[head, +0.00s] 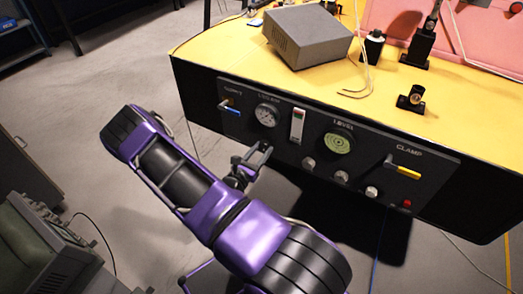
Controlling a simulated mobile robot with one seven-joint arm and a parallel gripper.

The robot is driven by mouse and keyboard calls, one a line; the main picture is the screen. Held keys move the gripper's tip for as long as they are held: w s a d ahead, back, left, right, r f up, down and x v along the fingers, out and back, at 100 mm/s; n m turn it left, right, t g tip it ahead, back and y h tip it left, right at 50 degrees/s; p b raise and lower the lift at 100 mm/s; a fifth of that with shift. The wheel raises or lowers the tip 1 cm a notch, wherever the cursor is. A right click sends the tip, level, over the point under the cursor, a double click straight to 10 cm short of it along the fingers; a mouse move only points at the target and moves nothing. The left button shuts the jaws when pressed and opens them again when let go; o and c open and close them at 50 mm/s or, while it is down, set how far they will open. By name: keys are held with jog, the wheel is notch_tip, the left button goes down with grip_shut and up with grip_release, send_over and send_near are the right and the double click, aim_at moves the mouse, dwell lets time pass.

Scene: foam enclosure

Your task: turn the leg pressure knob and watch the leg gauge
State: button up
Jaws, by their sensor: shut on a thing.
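The black control panel is on the front of the yellow-topped table. My gripper (262,154) reaches the panel's lower edge, below and slightly left of the gauge. It is shut on what seems to be the leg pressure knob, which the fingers hide. My purple and black arm comes in from the bottom of the picture.
Right of my gripper are a left knob (308,163), a middle knob (341,177) and a right knob (372,192). A yellow clamp lever (403,170) and a blue-tipped lever (230,106) stick out.

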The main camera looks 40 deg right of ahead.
jog(key=shift+m, duration=0.3)
grip_shut()
jog(key=shift+m+p, duration=0.35)
jog(key=shift+m, duration=2.35)
jog(key=o, duration=1.2)
grip_release()
jog(key=shift+a, duration=0.1)
jog(key=v, duration=1.7)
jog(key=shift+s+a+p, duration=0.1)
jog(key=shift+a+p, duration=0.05)
jog(key=shift+p, duration=0.25)
